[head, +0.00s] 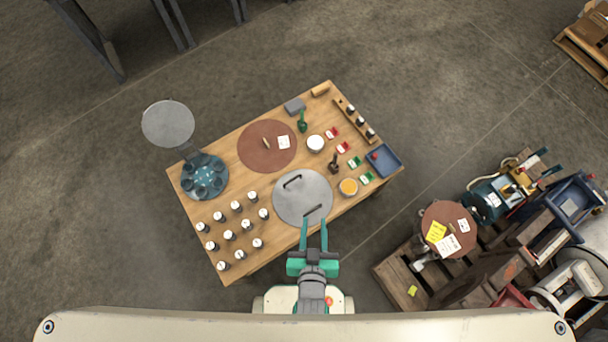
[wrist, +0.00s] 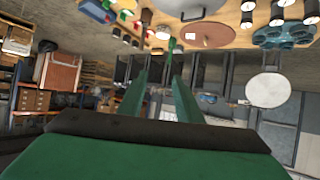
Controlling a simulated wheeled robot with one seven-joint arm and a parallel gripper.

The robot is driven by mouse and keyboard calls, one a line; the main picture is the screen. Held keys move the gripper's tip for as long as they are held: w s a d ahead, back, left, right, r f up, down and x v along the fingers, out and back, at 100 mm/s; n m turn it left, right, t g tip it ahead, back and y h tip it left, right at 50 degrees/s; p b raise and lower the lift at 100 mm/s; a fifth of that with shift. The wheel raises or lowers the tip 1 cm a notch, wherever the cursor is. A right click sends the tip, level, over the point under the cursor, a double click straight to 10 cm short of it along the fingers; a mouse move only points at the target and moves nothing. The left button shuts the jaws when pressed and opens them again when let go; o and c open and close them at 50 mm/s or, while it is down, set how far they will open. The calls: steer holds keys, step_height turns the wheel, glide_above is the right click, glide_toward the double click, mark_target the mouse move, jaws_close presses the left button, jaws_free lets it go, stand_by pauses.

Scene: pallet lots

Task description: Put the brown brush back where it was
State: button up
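A dark brown brush-like object (head: 334,163) stands on the wooden table, right of centre, between the white-topped round pot and the orange-filled pot. I take it for the brown brush. A similar green one (head: 302,123) stands further back beside the brown disc. My gripper (head: 314,222) is at the table's front edge, just in front of the grey round lid, well short of the brown brush. Its two green fingers are apart with nothing between them; the wrist view (wrist: 160,74) also shows them empty.
The table (head: 239,266) holds a grey lid (head: 290,207) with dark handles, a brown disc (head: 255,155), several white-topped bottles at left, a teal round carrier (head: 204,160), coloured cards and a blue tray (head: 383,160). Cluttered pallets (head: 396,284) stand at right. Floor behind the table is clear.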

steer(key=s+a+r+t, duration=0.1)
steer(key=s+r, duration=0.2)
steer(key=r, duration=0.4)
steer(key=s+a+r+t, duration=0.2)
steer(key=s+r, duration=0.1)
steer(key=r, duration=0.3)
steer(key=shift+s+r+y, duration=0.3)
steer(key=shift+r+y, duration=0.1)
steer(key=shift+d, duration=0.15)
